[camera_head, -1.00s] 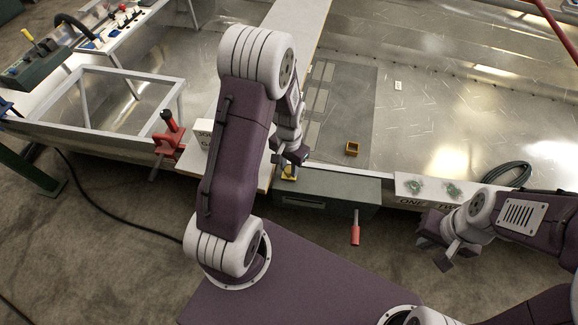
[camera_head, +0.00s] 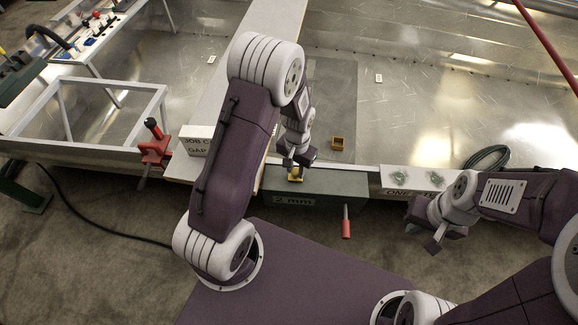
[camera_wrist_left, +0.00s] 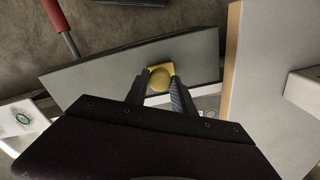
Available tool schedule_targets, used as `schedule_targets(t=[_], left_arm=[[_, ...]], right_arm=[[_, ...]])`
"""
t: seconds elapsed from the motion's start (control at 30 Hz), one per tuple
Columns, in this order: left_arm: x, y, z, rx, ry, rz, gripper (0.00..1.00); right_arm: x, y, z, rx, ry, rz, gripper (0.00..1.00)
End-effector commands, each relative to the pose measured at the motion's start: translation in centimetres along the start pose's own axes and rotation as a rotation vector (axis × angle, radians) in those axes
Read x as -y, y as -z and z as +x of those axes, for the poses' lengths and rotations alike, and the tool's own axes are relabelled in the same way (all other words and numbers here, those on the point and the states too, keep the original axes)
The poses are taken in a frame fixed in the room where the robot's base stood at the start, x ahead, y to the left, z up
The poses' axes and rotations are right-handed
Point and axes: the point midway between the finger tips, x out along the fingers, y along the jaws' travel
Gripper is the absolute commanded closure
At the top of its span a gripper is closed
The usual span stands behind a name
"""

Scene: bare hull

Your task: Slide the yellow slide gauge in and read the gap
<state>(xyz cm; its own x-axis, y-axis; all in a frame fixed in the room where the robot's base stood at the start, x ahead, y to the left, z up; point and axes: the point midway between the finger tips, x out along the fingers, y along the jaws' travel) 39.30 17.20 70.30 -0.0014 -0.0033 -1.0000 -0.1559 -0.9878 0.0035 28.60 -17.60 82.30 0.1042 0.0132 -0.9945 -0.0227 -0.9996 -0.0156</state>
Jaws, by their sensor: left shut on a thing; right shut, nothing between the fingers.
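The yellow slide gauge (camera_head: 296,177) sits at the top edge of a dark green box (camera_head: 335,183) in the head view. My left gripper (camera_head: 299,160) is above it and shut on it. In the left wrist view the gauge (camera_wrist_left: 160,79) shows a round yellow knob on a yellow base, between the two fingertips (camera_wrist_left: 158,85). A dark window on the box front (camera_head: 293,200) reads "2 mm". How far the gauge goes in is hidden. My right gripper (camera_head: 428,238) is shut and empty, over the floor at the right.
A red handle (camera_head: 346,222) sticks out below the box. A white sign (camera_head: 196,141) with "JOB C… GAP" stands left of my left arm, beside a red clamp (camera_head: 154,146). A small yellow-brown square piece (camera_head: 339,143) and a coiled cable (camera_head: 487,158) lie on the metal hull.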

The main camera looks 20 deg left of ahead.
Motion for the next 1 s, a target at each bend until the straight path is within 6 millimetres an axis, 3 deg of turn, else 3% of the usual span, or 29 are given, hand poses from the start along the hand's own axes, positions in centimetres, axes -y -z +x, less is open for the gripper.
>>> schedule_targets(t=[0.13, 0.17, 0.2, 0.23, 0.57, 0.83, 1.0], left_arm=[[-0.1, 0.1, 0.1, -0.005, -0.001, 0.000, 1.00], [-0.1, 0.2, 0.1, -0.005, -0.001, 0.000, 0.65], [-0.1, 0.1, 0.0, -0.005, -0.001, 0.000, 0.54], [-0.1, 0.1, 0.0, -0.005, -0.001, 0.000, 0.48], [0.0, 0.1, -0.4, -0.004, 0.000, 0.000, 0.48], [-0.1, 0.2, -6.1, -0.008, 0.000, 0.001, 0.48], [-0.2, 0.2, -8.6, -0.006, 0.000, 0.001, 0.48]], right_arm=[[0.0, 0.0, 0.1, 0.000, 0.000, 0.000, 1.00], [0.0, 0.0, 0.1, 0.000, 0.000, 0.000, 1.00], [0.0, 0.0, 0.1, 0.000, 0.000, 0.000, 1.00], [0.0, 0.0, 0.1, 0.000, 0.000, 0.000, 1.00], [0.0, 0.0, -0.1, 0.000, 0.000, 0.000, 1.00], [0.0, 0.2, -1.6, 0.000, 0.000, 0.000, 1.00], [0.0, 0.2, -2.1, 0.000, 0.000, 0.000, 1.00]])
